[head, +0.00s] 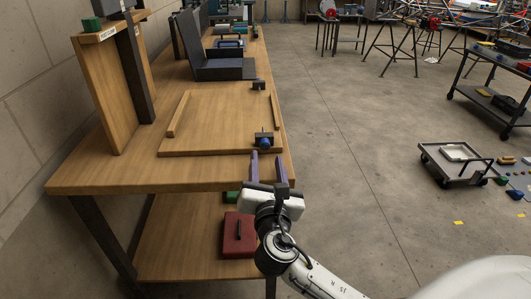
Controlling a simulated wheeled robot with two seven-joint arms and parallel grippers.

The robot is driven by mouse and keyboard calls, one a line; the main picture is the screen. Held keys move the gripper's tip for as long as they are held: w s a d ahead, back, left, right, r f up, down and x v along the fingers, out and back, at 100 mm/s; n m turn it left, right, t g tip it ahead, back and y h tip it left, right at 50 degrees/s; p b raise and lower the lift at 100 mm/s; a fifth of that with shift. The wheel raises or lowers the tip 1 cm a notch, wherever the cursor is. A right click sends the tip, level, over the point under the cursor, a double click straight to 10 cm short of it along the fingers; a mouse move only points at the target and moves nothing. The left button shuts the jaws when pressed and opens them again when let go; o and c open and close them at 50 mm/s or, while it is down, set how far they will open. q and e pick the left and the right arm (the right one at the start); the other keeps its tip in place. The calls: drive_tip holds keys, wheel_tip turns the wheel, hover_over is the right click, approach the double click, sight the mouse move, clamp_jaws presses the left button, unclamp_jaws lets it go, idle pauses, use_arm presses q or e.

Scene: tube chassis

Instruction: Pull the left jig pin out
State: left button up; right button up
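A wooden jig board (215,125) with raised side rails lies on the workbench. A dark block with a blue-headed pin (264,142) sits at its near right corner. A second small dark block (258,85) with a thin upright part stands at the far right of the board. I cannot tell from this view which of them is the left jig pin. My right gripper (267,156) is at the bench's near right edge, just in front of the blue-headed pin. Its two fingers are apart, with nothing seen between them. My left gripper is out of view.
The wooden workbench (110,178) has a dark open case (220,68) behind the board and an upright wooden panel (104,90) at left. A red box (238,235) is on the lower shelf. The floor right of the bench is clear up to a low cart (462,172).

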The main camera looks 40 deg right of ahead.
sight(265, 147)
drive_tip(key=x, duration=0.5)
drive_tip(key=shift+a, duration=0.15)
clamp_jaws()
